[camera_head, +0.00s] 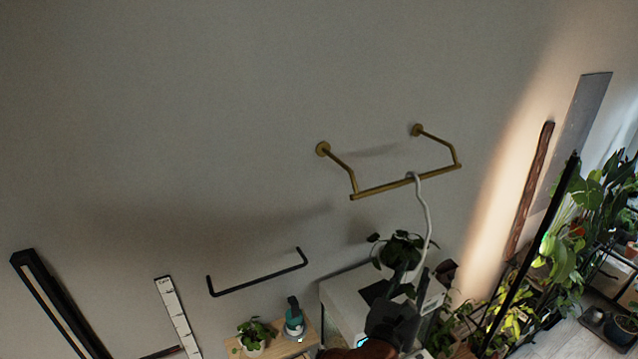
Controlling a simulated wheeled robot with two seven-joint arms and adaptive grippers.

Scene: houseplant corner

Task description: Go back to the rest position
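My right gripper (391,287) comes up from the bottom edge, right of centre, dark against a white cabinet. It is just below a leafy potted plant (401,247) and overlaps its lower leaves in the picture. I cannot tell whether it touches the plant, and its fingers are too dark to read as open or shut. A white hanger (427,220) hooks over a brass wall rail (395,187) and runs down to the plant. The pot is mostly hidden. My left gripper is not in view.
A black wall rail (258,279) is at lower centre. Below it, a wooden surface (313,337) bears a small plant (254,334) and a teal bottle (294,322). The white cabinet (343,303) is behind my arm. Tall plants and a black pole (535,240) crowd the right. The upper wall is bare.

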